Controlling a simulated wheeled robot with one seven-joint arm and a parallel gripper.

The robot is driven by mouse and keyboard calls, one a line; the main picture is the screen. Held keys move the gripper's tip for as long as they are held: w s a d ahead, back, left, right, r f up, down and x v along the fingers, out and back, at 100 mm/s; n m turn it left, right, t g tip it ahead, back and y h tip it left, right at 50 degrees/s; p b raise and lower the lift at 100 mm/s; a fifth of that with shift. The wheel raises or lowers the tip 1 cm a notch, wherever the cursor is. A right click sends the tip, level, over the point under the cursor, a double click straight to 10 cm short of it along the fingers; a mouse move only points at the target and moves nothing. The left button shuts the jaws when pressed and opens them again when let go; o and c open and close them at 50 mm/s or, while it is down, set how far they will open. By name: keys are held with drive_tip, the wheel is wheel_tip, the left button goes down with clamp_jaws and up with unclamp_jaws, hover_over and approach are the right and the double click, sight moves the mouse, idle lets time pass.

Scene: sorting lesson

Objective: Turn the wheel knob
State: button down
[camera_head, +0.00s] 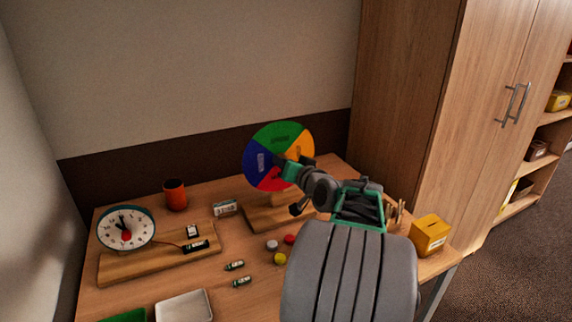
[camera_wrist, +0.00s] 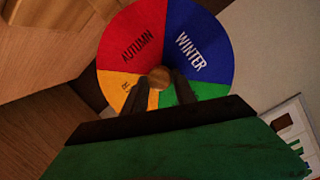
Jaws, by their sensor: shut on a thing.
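The season wheel (camera_head: 268,141) stands upright on a wooden base (camera_head: 262,218) toward the back of the table. It has green, orange, red and blue sections. In the wrist view the wheel (camera_wrist: 202,48) shows red AUTUMN and blue WINTER toward the top, with yellow-orange and green below, partly hidden. The round wooden knob (camera_wrist: 159,77) sits at the wheel's centre. My gripper (camera_wrist: 159,90) has its two dark fingers on either side of the knob and is shut on it. In the head view my gripper (camera_head: 285,165) is in front of the wheel and hides its middle.
A clock (camera_head: 126,229) on a wooden board stands at the left, with an orange cup (camera_head: 175,194) behind. Batteries (camera_head: 235,266) and coloured buttons (camera_head: 280,258) lie in front. A white tray (camera_head: 184,306) is at the front edge and a yellow box (camera_head: 430,235) at the right.

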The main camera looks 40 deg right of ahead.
drive_tip(key=c, duration=1)
unclamp_jaws()
drive_tip(key=v, duration=0.7)
drive_tip(key=shift+s+a+r, duration=0.1)
drive_tip(key=shift+s, duration=0.3)
drive_tip(key=w+a+n+g+y+p, duration=0.25)
drive_tip(key=a+p, duration=0.25)
drive_tip(key=a, duration=0.5)
drive_tip(key=w+a+n+g+y+p, duration=0.1)
drive_tip(key=a+n+g+y+p, duration=0.3)
drive_tip(key=a, duration=0.7)
drive_tip(key=s+a+g+p, duration=0.1)
drive_tip(key=s+a+p, duration=0.1)
drive_tip(key=s+a, duration=0.2)
drive_tip(key=s+a+n+g+h+p, duration=0.1)
drive_tip(key=s+a+g+p, duration=0.1)
drive_tip(key=s+a+p, duration=0.1)
drive_tip(key=s+a+n+g+h+p, duration=0.1)
drive_tip(key=s+a+g+p, duration=0.1)
drive_tip(key=s+a, duration=0.4)
drive_tip(key=shift+s+r+n+g+p, duration=0.1)
drive_tip(key=shift+s+n+g+p, duration=0.15)
drive_tip(key=shift+s+p, duration=0.15)
